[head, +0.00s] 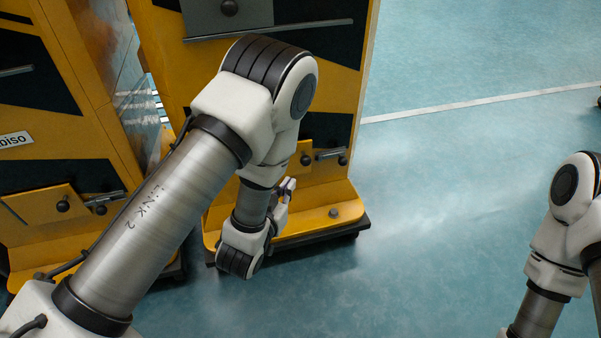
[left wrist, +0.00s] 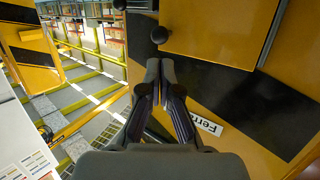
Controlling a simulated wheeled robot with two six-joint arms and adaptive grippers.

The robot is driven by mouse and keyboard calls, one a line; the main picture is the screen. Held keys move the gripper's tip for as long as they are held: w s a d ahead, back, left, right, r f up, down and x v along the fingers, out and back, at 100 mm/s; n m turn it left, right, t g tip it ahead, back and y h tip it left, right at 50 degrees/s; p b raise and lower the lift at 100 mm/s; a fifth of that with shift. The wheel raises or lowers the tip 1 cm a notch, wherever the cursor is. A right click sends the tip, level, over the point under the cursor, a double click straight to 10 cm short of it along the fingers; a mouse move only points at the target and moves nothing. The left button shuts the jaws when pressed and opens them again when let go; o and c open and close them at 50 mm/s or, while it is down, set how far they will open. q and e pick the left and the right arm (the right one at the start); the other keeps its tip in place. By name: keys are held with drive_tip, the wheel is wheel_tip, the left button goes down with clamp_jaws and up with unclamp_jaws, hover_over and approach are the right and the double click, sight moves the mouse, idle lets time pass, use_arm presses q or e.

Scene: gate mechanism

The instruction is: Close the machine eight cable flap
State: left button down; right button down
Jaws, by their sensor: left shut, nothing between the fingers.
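The yellow cable flap (left wrist: 220,28) with a black knob (left wrist: 160,35) fills the upper right of the left wrist view. In the head view its yellow panel (head: 292,168) shows low on the middle machine, partly behind my left arm, with a knob (head: 306,159) and a metal rod latch (head: 330,154). I cannot tell how far it stands open. I read no machine number. My left gripper (head: 289,187) is shut and empty, just in front of the machine's lower face; in the left wrist view its fingertips (left wrist: 160,68) lie just below the knob, apparently not touching it. My right gripper is out of view.
Another yellow and black machine (head: 70,120) stands at the left with a similar flap (head: 40,204) and knob. The middle machine's yellow base ledge (head: 310,222) sticks out below the left gripper. The blue-green floor (head: 450,190) to the right is clear.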

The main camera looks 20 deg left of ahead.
sight(304, 164)
use_arm(q)
drive_tip(key=w+b, duration=0.1)
drive_tip(key=w, duration=0.1)
drive_tip(key=w+f+b, duration=0.1)
drive_tip(key=w, duration=0.1)
drive_tip(key=w+b, duration=0.1)
drive_tip(key=w, duration=0.2)
drive_tip(key=shift+w+d+f, duration=0.1)
drive_tip(key=shift+d+f, duration=0.15)
drive_tip(key=shift+f, duration=0.05)
drive_tip(key=shift+w+r, duration=0.1)
drive_tip(key=shift+w, duration=0.05)
